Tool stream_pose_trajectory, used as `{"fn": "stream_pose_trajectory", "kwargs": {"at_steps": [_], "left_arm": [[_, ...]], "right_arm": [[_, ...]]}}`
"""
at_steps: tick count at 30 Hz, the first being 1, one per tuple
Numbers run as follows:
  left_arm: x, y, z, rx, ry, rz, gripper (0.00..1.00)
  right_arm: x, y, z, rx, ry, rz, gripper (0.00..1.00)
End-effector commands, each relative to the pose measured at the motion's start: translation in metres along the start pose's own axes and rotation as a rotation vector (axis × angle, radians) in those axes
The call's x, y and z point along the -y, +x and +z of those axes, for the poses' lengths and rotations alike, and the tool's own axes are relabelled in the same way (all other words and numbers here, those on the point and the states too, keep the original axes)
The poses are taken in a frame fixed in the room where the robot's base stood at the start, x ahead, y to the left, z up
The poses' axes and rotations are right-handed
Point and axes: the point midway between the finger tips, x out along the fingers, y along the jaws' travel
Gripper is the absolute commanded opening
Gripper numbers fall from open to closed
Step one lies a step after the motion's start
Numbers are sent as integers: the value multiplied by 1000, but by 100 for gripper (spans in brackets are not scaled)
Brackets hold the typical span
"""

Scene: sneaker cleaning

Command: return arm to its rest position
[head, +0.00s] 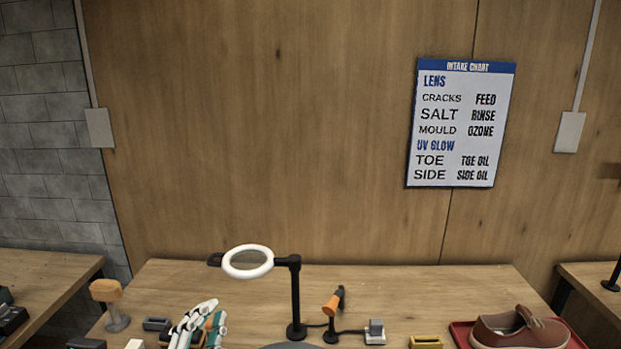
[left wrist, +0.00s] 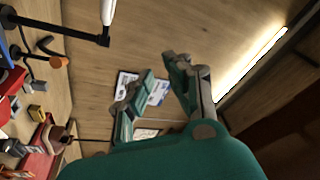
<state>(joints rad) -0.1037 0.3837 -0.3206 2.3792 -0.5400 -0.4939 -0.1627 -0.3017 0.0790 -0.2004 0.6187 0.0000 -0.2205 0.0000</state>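My left gripper (head: 203,318), white and teal, shows at the bottom left of the head view, partly cut off by the lower edge. In the left wrist view its two fingers (left wrist: 160,68) stand apart with nothing between them, so it is open and empty. It is in front of the workbench (head: 430,283), left of the ring lamp's post. My right arm and gripper are not in view.
A white ring magnifier lamp (head: 247,262) stands on the bench. An orange-headed tool (head: 333,304), a yellow block (head: 425,342) and a red-brown shoe (head: 520,328) on a red tray (head: 462,335) are to its right. An orange-topped brush-like object (head: 106,290) stands at left. An intake chart (head: 461,124) hangs behind.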

Motion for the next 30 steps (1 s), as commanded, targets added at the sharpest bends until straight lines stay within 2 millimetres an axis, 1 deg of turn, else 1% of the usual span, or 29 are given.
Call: {"fn": "stream_pose_trajectory", "kwargs": {"at_steps": [1, 2, 3, 5, 6, 8, 9, 11, 12, 14, 15, 22, 26, 30], "left_arm": [[-19, -14, 33, 153, -104, 57, 15], [-30, -24, 51, 240, -158, 91, 15], [-46, -39, 73, 352, -227, 136, 15], [-70, -67, 100, 514, -323, 205, 15], [-86, -86, 114, 614, -380, 250, 15], [-106, -116, 130, 747, -452, 312, 15], [-118, -134, 137, 824, -492, 350, 15], [-133, -160, 144, 926, -543, 399, 15], [-142, -176, 147, 987, -573, 432, 15], [-153, -199, 149, 1071, -611, 477, 15], [-160, -214, 150, 1124, -634, 505, 15], [-187, -291, 142, 1384, -742, 655, 15], [-220, -288, 167, 1396, -734, 664, 15], [-257, -292, 194, 1410, -729, 676, 15]], "right_arm": [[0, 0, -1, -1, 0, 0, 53], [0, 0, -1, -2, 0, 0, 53], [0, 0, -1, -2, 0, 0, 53], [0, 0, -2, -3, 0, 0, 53], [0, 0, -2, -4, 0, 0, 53], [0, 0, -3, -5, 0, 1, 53], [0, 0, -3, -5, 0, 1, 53], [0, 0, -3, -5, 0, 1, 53], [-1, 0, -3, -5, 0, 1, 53], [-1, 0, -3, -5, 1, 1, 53], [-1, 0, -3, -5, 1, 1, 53], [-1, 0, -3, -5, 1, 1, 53], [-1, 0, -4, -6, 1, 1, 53], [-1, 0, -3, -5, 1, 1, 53]]}}
